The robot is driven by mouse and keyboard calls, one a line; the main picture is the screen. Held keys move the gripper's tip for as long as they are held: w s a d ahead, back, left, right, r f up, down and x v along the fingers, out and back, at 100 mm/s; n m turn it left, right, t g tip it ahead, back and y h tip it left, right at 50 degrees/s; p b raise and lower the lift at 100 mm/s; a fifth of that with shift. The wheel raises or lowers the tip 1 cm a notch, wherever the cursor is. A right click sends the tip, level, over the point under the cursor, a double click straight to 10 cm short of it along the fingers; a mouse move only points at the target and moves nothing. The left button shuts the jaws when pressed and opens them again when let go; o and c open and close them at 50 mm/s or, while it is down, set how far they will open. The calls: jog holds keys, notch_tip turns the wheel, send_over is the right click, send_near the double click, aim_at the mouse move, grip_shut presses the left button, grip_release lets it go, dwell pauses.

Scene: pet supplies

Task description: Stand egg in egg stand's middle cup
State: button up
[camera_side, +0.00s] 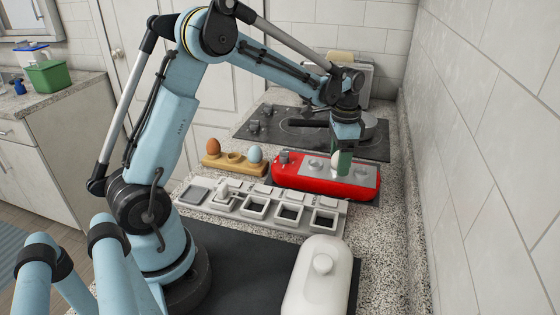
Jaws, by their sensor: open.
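The wooden egg stand (228,167) is left of centre on the counter. A brown egg (213,146) stands in its left cup and a pale blue egg (255,154) in its right cup. The middle cup (235,156) looks empty. A white egg (335,160) is at the grey top of a red appliance (312,182), partly hidden by my gripper. My gripper (342,163) points down over that appliance, with a green finger beside the white egg. The jaws are open around or beside the egg; I cannot tell whether they touch it.
A grey tray (262,217) with several square compartments lies in front of the stand and red appliance. A white lidded container (321,280) stands nearer. A black cooktop (290,133) with a dark pan (372,127) is behind. A tiled wall (480,150) bounds the right.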

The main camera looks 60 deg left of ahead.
jog(key=shift+c, duration=0.5)
jog(key=c, duration=1.1)
jog(key=shift+r, duration=0.15)
jog(key=shift+c, duration=0.2)
